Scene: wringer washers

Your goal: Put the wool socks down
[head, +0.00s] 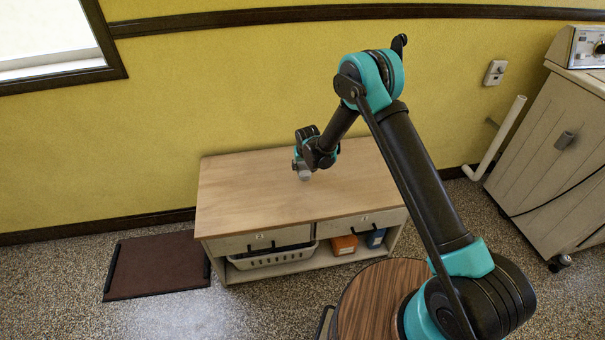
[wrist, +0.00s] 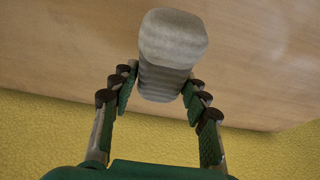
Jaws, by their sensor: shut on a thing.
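The wool socks (wrist: 173,42) are a pale grey, ribbed roll between the fingers of my gripper (wrist: 158,88) in the wrist view. My gripper is shut on them. In the head view my gripper (head: 304,167) hangs over the wooden top of a low bench (head: 250,185), with the grey socks (head: 304,176) at its tip. The socks are over the middle of the bench top, towards the back. I cannot tell whether they touch the wood.
The bench top is otherwise bare. Its lower shelf holds a white basket (head: 272,259), an orange box (head: 344,244) and a blue box (head: 375,238). A brown mat (head: 158,264) lies left. A large beige washer (head: 550,150) stands right. The yellow wall is behind the bench.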

